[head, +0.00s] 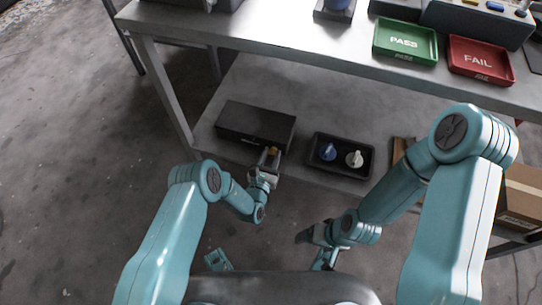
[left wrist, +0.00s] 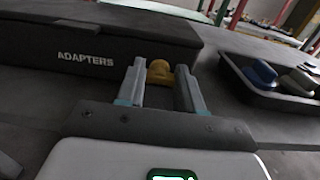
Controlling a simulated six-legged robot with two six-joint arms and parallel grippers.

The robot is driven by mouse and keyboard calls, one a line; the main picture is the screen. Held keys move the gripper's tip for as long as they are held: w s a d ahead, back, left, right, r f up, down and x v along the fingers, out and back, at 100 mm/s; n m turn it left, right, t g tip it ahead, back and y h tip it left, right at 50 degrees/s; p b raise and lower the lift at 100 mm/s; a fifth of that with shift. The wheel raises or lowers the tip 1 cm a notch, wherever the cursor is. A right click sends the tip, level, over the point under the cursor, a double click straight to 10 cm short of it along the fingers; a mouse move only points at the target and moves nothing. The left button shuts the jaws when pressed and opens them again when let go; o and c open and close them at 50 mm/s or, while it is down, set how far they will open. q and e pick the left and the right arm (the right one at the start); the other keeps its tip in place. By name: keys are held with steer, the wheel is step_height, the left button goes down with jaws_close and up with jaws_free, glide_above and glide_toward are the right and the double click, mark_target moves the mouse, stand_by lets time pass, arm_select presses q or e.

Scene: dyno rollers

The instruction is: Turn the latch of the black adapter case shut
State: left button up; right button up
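The black adapter case (head: 255,122), lettered ADAPTERS in the left wrist view (left wrist: 60,38), sits on the lower shelf with its lid down. A yellow latch (left wrist: 160,72) is at the right part of its front face; it shows small in the head view (head: 273,150). My left gripper (left wrist: 160,70) is at the front of the case, its two fingers apart, one on each side of the latch. I cannot tell whether they touch it. My right gripper (head: 325,258) hangs low in front of the shelf, away from the case; its fingers are unclear.
A black tray (head: 318,171) with a blue and a white piece stands right of the case. The upper table (head: 290,40) overhangs behind, holding a green PASS tray (head: 405,53) and a red FAIL tray (head: 480,73). A cardboard box (head: 522,192) is at far right.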

arm_select(q)
steer(key=c, duration=0.4)
steer(key=shift+o, duration=0.2)
steer(key=n, duration=0.3)
steer(key=shift+a+f+n, duration=0.1)
steer(key=shift+n, duration=1.9)
steer(key=o, duration=1)
steer(key=shift+o, duration=0.2)
